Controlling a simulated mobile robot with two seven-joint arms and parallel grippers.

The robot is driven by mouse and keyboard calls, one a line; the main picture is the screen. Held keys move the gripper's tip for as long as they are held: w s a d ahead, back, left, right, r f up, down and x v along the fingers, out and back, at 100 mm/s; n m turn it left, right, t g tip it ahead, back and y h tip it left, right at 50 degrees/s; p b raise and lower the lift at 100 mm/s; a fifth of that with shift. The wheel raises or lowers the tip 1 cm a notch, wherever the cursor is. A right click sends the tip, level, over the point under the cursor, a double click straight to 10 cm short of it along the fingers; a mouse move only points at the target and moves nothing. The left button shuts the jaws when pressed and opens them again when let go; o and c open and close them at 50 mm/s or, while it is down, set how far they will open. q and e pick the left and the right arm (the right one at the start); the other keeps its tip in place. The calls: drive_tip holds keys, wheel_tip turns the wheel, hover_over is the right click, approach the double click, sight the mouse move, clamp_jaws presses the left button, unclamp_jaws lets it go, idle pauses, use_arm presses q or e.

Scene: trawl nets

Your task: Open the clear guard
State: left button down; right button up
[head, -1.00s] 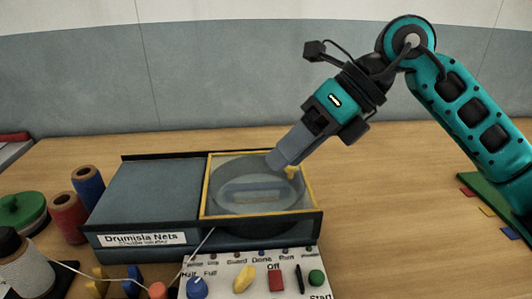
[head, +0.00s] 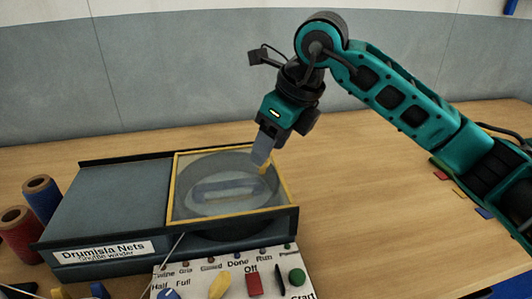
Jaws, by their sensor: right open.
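The clear guard (head: 228,197) is a see-through panel in a yellow frame. It lies flat and closed over the round well on the right side of the blue-grey shuttle winder (head: 110,200). A small yellow knob (head: 265,168) stands on the guard near its right side. My right gripper (head: 260,164) is open and points down at this knob. Its fingers partly hide the knob, and I cannot tell whether they touch it. My left gripper is not in view.
A white control panel (head: 195,284) with a yellow knob, a red button (head: 254,284) and a green button (head: 297,277) sits in front of the winder. Blue and dark red spools (head: 42,197) stand at the left.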

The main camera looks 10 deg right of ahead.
drive_tip(key=shift+x, duration=1.3)
drive_tip(key=shift+c, duration=0.4)
clamp_jaws()
